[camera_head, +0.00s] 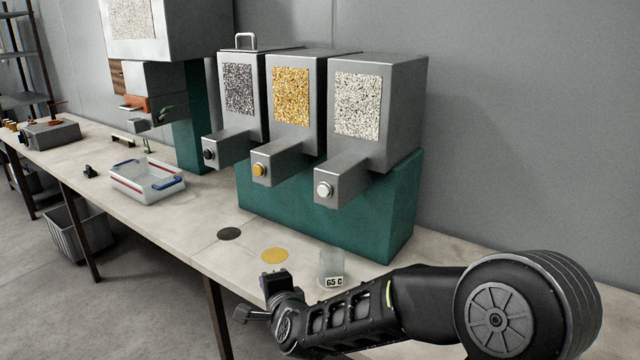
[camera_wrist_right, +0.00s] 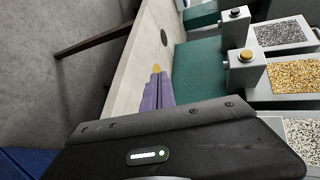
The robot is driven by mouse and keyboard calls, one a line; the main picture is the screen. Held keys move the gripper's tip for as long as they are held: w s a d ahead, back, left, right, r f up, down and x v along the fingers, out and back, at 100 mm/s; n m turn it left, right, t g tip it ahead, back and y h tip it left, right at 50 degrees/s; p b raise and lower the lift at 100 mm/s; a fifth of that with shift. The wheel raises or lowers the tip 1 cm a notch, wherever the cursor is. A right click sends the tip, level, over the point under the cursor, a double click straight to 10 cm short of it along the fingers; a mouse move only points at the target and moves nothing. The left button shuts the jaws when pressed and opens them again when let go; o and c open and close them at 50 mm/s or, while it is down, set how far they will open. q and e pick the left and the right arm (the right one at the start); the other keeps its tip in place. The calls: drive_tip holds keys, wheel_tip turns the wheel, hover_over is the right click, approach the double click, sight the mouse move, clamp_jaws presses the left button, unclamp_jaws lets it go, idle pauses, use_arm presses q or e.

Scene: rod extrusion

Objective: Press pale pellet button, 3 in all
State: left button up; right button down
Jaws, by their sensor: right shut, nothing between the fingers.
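The pale pellet button (camera_head: 324,189) is a round white button on the front of the spout of the rightmost dispenser (camera_head: 392,110), whose window shows pale pellets. My right gripper (camera_head: 242,313) is low at the table's front edge, below and left of that button and apart from it. In the right wrist view my gripper (camera_wrist_right: 157,75) has its purple fingers together with nothing between them. That view shows part of the pale pellet window (camera_wrist_right: 303,130), but not the pale button. A translucent cup (camera_head: 331,262) labelled "65 C" stands below the pale spout. My left gripper is not in view.
Left of the pale dispenser are a yellow button (camera_head: 259,170) and a dark button (camera_head: 209,154) on similar spouts. A yellow disc (camera_head: 274,255) and a dark disc (camera_head: 229,234) lie on the table. A white tray (camera_head: 147,182) with blue handles stands further left.

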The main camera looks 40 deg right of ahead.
sight(324, 191)
drive_tip(key=s+d+r+m+t+h, duration=0.1)
drive_tip(key=d+r+m+h, duration=0.1)
drive_tip(key=r+m, duration=0.3)
drive_tip(key=s+d+r+m+h+p, duration=0.1)
drive_tip(key=r+m, duration=0.4)
drive_tip(key=r, duration=0.5)
drive_tip(key=shift+d+r+t+h, duration=0.2)
drive_tip(key=shift+d+t+h, duration=0.2)
drive_tip(key=shift+d+h, duration=0.45)
drive_tip(key=shift+d, duration=0.2)
drive_tip(key=w+d+b, duration=0.1)
drive_tip(key=w+d, duration=0.1)
drive_tip(key=d, duration=0.6)
drive_tip(key=shift+w, duration=0.3)
drive_tip(key=shift+d, duration=0.1)
drive_tip(key=shift+w+d+b, duration=0.15)
drive_tip(key=shift+d+b, duration=0.25)
drive_tip(key=shift+b, duration=0.15)
